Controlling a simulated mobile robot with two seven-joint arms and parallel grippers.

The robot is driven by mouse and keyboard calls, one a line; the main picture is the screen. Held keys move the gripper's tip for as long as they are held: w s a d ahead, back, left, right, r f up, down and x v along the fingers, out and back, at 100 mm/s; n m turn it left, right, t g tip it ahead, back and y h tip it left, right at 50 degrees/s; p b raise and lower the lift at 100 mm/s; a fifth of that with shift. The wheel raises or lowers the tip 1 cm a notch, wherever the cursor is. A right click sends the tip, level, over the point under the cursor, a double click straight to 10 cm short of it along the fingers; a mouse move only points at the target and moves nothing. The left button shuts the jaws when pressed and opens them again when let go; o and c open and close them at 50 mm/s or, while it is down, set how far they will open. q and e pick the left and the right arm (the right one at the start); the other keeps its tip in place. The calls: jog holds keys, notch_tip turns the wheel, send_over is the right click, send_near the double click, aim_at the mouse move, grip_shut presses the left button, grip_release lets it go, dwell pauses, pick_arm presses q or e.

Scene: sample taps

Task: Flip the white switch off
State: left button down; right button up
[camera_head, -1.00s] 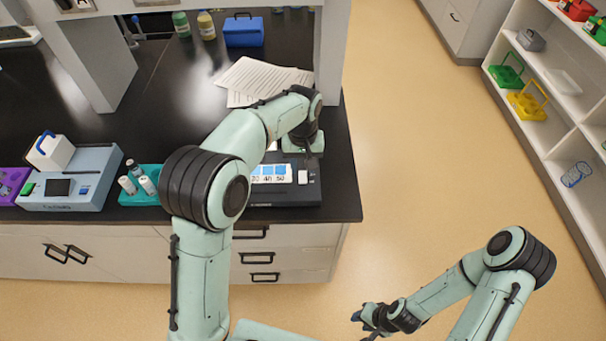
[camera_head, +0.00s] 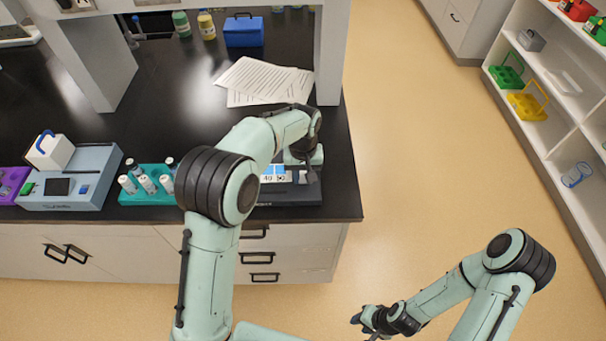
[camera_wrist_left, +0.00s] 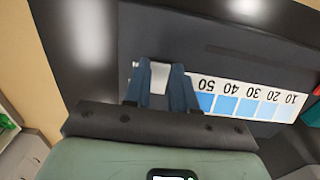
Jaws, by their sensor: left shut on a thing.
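The white switch (camera_wrist_left: 159,77) sits on a dark grey device (camera_wrist_left: 205,62) beside a blue and white number scale (camera_wrist_left: 245,103). In the left wrist view, the blue fingers of my left gripper (camera_wrist_left: 161,80) lie one on each side of the switch and are shut on it. In the head view, my left gripper (camera_head: 311,178) is down at the right end of the device (camera_head: 290,197), and my arm hides part of the device and scale. My right gripper (camera_head: 364,322) is low in front of the bench, empty, with its fingers apart.
A teal rack (camera_head: 150,197) with several capped tubes and a grey-blue instrument (camera_head: 75,180) stand left of my left arm. Paper sheets (camera_head: 262,82) lie behind it. The bench's right edge is close to the device; open floor (camera_head: 420,150) lies beyond.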

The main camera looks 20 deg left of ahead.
pick_arm(q)
jog(key=shift+w+a+r+g, duration=0.15)
jog(key=shift+w+g, duration=0.1)
jog(key=shift+g, duration=0.45)
jog(key=shift+w+g+h, duration=0.25)
jog(key=shift+g+h, duration=0.15)
jog(key=shift+g, duration=0.1)
jog(key=shift+s, duration=0.15)
jog(key=c, duration=1.2)
grip_release()
jog(key=shift+r, duration=0.15)
jog(key=d+v, duration=0.1)
jog(key=v, duration=1.2)
jog(key=shift+w+a, duration=0.3)
jog(key=shift+a, duration=0.2)
